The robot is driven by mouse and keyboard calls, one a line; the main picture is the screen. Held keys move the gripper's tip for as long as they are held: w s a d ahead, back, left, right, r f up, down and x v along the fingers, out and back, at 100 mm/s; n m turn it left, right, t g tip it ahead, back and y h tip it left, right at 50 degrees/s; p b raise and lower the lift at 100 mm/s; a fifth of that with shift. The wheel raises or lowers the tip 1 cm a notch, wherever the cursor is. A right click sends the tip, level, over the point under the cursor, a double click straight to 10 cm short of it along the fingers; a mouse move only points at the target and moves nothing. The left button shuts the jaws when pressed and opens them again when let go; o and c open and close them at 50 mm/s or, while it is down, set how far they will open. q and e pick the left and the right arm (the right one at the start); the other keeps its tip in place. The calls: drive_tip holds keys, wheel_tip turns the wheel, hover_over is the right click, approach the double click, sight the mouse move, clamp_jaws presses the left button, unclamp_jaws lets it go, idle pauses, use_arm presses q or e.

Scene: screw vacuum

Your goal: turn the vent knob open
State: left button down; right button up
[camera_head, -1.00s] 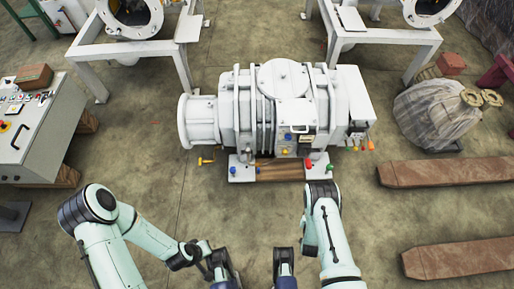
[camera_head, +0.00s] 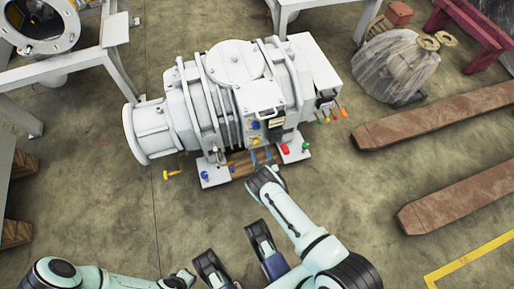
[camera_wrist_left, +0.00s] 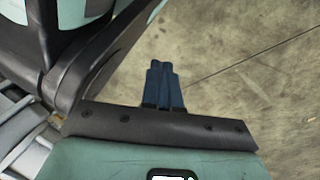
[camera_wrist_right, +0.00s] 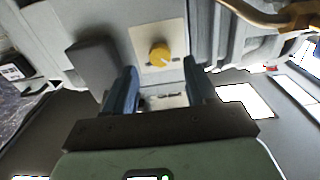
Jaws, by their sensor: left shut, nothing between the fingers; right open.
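The grey-white vacuum pump (camera_head: 230,85) stands on the floor in the middle of the head view. A round yellow knob sits on a light square plate (camera_wrist_right: 150,42) on it; the knob (camera_wrist_right: 160,54) shows large in the right wrist view and small in the head view (camera_head: 255,141). My right gripper (camera_wrist_right: 160,75) is open at the pump's front. In the picture the knob lies between and just beyond its blue fingertips, with no visible contact. My left gripper (camera_wrist_left: 163,68) is shut and empty over bare floor.
A yellow-handled valve (camera_head: 170,174) sticks out at the pump's lower left. Colored levers (camera_head: 335,112) stick out at its right end. A dark block (camera_wrist_right: 95,62) is close beside my right fingers. Brown beams (camera_head: 440,115) lie on the floor to the right.

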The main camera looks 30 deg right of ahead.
sight(257, 144)
drive_tip(key=shift+b+x, duration=0.45)
drive_tip(key=shift+x, duration=1.3)
use_arm(q)
drive_tip(key=s, duration=0.1)
drive_tip(key=s+f+g, duration=0.1)
drive_tip(key=shift+s+a+f, duration=0.15)
drive_tip(key=shift+s+f, duration=0.15)
use_arm(e)
drive_tip(key=shift+a, duration=0.1)
clamp_jaws()
